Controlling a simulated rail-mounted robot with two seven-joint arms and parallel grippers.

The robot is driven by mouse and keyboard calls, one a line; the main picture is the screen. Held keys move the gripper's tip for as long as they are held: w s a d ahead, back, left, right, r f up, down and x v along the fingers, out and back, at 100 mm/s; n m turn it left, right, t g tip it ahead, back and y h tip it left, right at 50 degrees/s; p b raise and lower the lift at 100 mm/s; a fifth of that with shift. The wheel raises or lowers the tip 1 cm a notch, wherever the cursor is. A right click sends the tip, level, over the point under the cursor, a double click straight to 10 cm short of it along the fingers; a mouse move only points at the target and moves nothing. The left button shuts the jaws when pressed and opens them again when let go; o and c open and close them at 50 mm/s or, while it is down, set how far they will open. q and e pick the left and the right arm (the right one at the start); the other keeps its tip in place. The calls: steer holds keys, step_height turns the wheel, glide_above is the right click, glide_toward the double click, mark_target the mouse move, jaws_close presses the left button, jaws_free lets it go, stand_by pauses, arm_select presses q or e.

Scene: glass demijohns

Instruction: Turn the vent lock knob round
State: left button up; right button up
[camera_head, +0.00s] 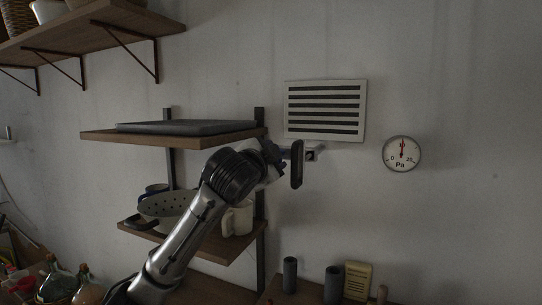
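The slatted white vent (326,111) is on the wall at the centre. Just under its lower left edge is a small pale fitting with a dark square face (311,155), which looks like the vent lock knob. My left arm reaches up from the bottom left, and my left gripper (292,162) is at the fitting's left side. A dark upright paddle shape at the gripper hides part of the fitting. I cannot tell whether the gripper touches the knob or whether its fingers are open or shut. My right gripper is out of view.
A round pressure gauge (402,154) is on the wall to the right. Wooden shelves (100,137) with a dark tray and a colander (165,207) are behind my arm. Dark cylinders (333,284) and a yellow card (357,280) stand below. Glass demijohns (58,280) stand at bottom left.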

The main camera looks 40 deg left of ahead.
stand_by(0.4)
arm_select(q)
steer(key=o, duration=0.9)
steer(key=shift+s, duration=0.1)
steer(key=b+v, duration=0.6)
steer(key=v, duration=0.7)
steer(key=shift+s+d, duration=0.1)
steer(key=shift+s, duration=0.2)
